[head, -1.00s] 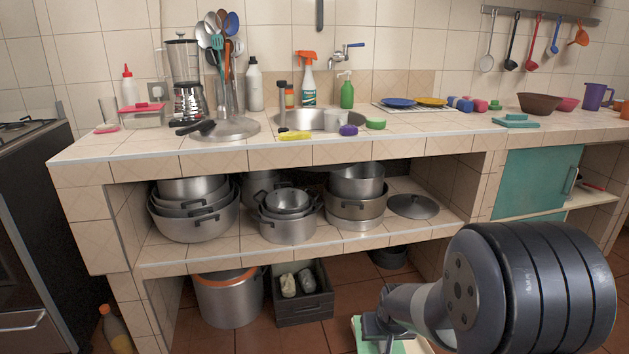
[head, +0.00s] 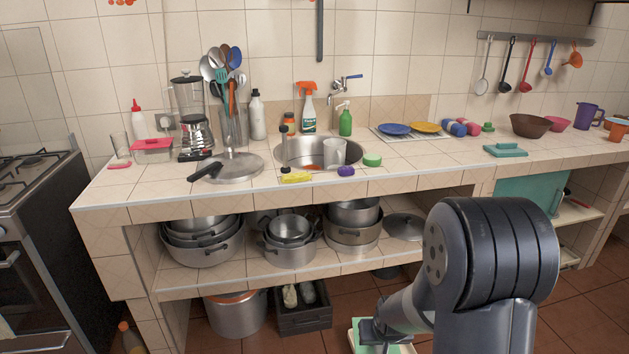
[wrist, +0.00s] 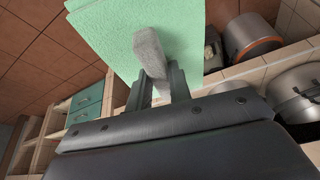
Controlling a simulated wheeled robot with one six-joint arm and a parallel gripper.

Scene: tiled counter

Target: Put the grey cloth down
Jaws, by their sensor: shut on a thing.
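The grey cloth (wrist: 150,52) shows in the wrist view as a narrow, rough-surfaced grey piece. It sits between the fingers of my gripper (wrist: 158,82), which is shut on it. A pale green flat piece (wrist: 103,38) lies behind the cloth in that view; I cannot tell whether they touch. In the head view my gripper (head: 372,333) is low, in front of the counter and below its lower shelf. A green and white edge shows around it there. The grey cloth cannot be made out in the head view.
The tiled counter (head: 420,168) holds a pot lid (head: 235,168), a sink (head: 295,150) with a cup, a yellow item (head: 296,178) and plates (head: 393,129). Pots (head: 200,250) fill the shelf below. A dark crate (head: 304,318) stands on the floor. Bare floor (head: 585,305) shows at right.

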